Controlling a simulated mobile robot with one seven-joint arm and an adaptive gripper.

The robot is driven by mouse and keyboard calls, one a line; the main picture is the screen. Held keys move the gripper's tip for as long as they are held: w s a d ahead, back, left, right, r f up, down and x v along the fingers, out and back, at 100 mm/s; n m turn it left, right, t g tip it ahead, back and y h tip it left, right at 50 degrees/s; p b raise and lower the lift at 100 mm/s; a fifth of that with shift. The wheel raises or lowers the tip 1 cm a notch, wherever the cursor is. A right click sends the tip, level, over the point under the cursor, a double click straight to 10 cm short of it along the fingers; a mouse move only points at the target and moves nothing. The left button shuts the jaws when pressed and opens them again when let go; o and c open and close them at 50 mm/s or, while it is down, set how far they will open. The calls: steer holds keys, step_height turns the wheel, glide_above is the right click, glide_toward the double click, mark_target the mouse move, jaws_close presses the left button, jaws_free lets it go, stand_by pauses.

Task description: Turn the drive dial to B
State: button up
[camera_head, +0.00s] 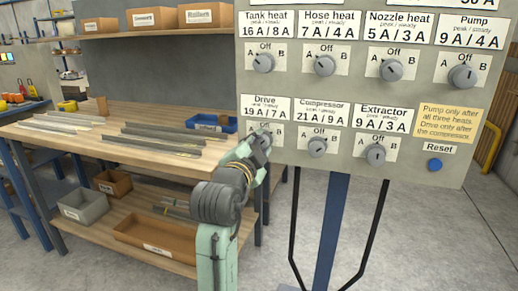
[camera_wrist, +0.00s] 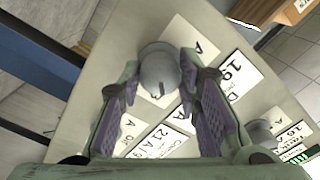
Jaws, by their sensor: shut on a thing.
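The drive dial (camera_wrist: 157,66) is a round grey knob on the panel's lower row. In the wrist view it sits between the two purple-padded fingers of my gripper (camera_wrist: 160,82), which is shut on it. In the head view my gripper (camera_head: 262,146) reaches the panel under the Drive label (camera_head: 265,107) and covers most of the dial. An A mark (camera_wrist: 198,47) shows beside the dial in the wrist view.
The grey panel (camera_head: 220,20) carries several other dials. The compressor dial (camera_head: 317,146) is just right of my gripper, and the tank heat dial (camera_head: 264,63) is above. A blue reset button (camera_head: 434,164) is at lower right. A wooden workbench (camera_head: 90,140) stands left.

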stand_by(0.4)
steer(key=o, duration=1.1)
steer(key=shift+o, duration=0.2)
steer(key=v, duration=1.2)
